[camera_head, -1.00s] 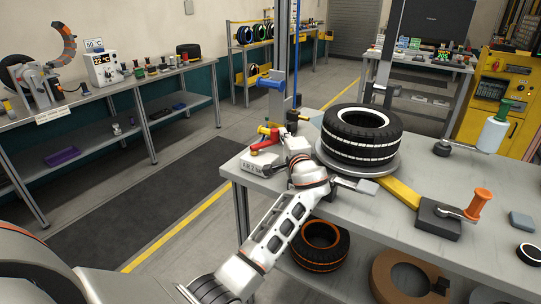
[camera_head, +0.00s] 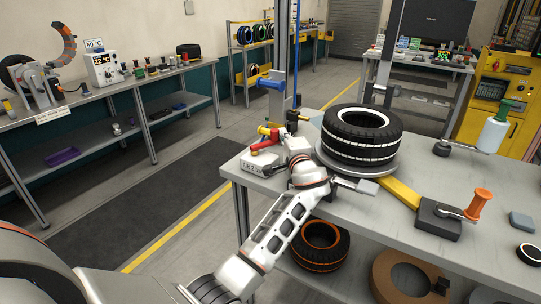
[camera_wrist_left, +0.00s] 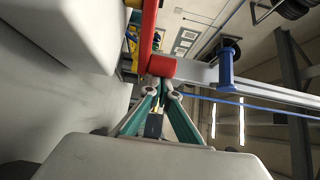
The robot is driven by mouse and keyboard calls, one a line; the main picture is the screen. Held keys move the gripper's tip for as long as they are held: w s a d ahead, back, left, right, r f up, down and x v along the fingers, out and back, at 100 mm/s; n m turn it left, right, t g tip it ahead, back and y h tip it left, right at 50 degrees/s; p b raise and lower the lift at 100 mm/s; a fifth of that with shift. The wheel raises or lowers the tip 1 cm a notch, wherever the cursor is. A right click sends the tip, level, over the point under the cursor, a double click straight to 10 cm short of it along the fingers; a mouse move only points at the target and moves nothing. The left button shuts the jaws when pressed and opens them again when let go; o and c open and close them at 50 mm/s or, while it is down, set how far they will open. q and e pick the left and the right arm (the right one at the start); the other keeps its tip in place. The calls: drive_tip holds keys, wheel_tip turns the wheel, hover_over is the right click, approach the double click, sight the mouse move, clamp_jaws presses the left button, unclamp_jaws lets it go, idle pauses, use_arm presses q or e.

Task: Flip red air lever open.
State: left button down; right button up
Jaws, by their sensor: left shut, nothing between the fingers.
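The red air lever (camera_head: 265,144) sits on top of the pale air box (camera_head: 256,167) at the table's left corner. In the left wrist view the lever (camera_wrist_left: 150,38) is a long red bar ending in a thick red hub (camera_wrist_left: 162,66). My left gripper (camera_wrist_left: 163,90) is shut and empty, its fingertips right by that hub. I cannot tell whether they touch it. In the head view my left wrist hides most of the fingers, just right of the lever.
A tyre (camera_head: 362,134) lies on a round turntable right of my left gripper. A post with a blue handle (camera_head: 270,82) stands behind the lever. An orange-handled tool (camera_head: 478,204) is farther right.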

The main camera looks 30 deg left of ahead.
use_arm(q)
drive_tip(key=v, duration=0.7)
drive_tip(key=shift+s, duration=0.25)
drive_tip(key=shift+d, duration=0.2)
